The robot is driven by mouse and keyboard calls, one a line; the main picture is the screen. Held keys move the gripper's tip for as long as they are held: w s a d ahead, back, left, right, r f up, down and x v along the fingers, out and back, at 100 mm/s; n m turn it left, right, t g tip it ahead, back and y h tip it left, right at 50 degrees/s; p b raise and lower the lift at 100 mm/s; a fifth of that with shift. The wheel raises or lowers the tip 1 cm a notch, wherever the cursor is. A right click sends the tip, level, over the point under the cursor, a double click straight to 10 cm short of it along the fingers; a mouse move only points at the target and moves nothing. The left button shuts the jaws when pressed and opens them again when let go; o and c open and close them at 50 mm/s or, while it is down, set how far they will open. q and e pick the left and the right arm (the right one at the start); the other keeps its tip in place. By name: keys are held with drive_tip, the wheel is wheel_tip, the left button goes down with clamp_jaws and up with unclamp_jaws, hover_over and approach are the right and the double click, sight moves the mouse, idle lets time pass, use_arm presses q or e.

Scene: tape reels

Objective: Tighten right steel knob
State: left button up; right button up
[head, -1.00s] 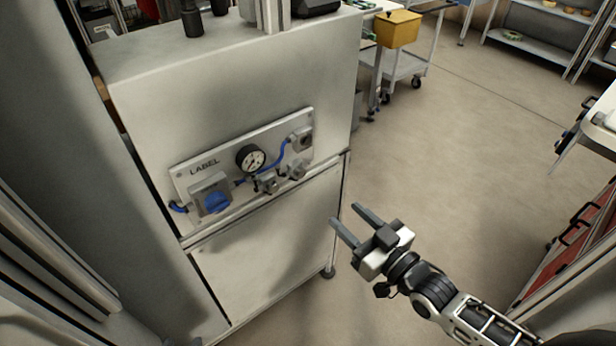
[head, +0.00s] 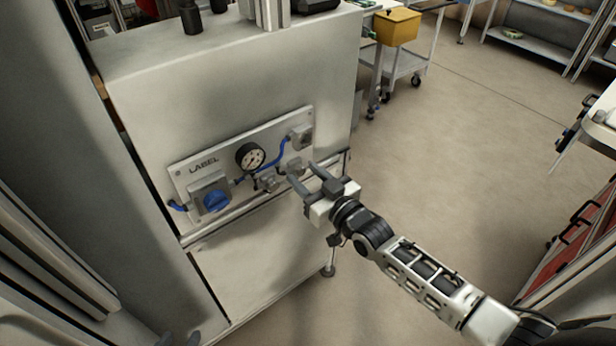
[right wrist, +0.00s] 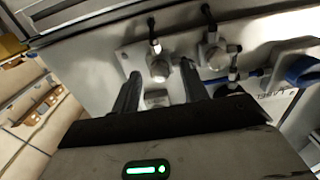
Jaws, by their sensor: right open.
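The right steel knob (head: 294,164) is on the lower right of the labelled panel (head: 228,158). It also shows in the right wrist view (right wrist: 158,68), where the panel appears upside down. My right gripper (head: 302,171) is open in front of the panel's right end. In the right wrist view its fingertips (right wrist: 160,72) lie on either side of the right knob, with a gap to each. I cannot tell how deep they reach around it. The left steel knob (right wrist: 213,54) is outside the fingers.
The panel also carries a pressure gauge (head: 250,157), a blue knob (head: 215,200) and blue hose (head: 281,153). A metal block (right wrist: 156,98) shows between the finger lengths. The floor (head: 450,150) to the right of the cabinet is clear.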

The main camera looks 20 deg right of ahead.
drive_tip(key=shift+c, duration=0.3)
clamp_jaws()
drive_tip(key=shift+m, duration=0.3)
drive_tip(key=m, duration=0.4)
drive_tip(key=shift+m, duration=0.3)
drive_tip(key=shift+m+b, duration=0.45)
drive_tip(key=shift+m, duration=2.15)
drive_tip(key=shift+o, duration=0.3)
unclamp_jaws()
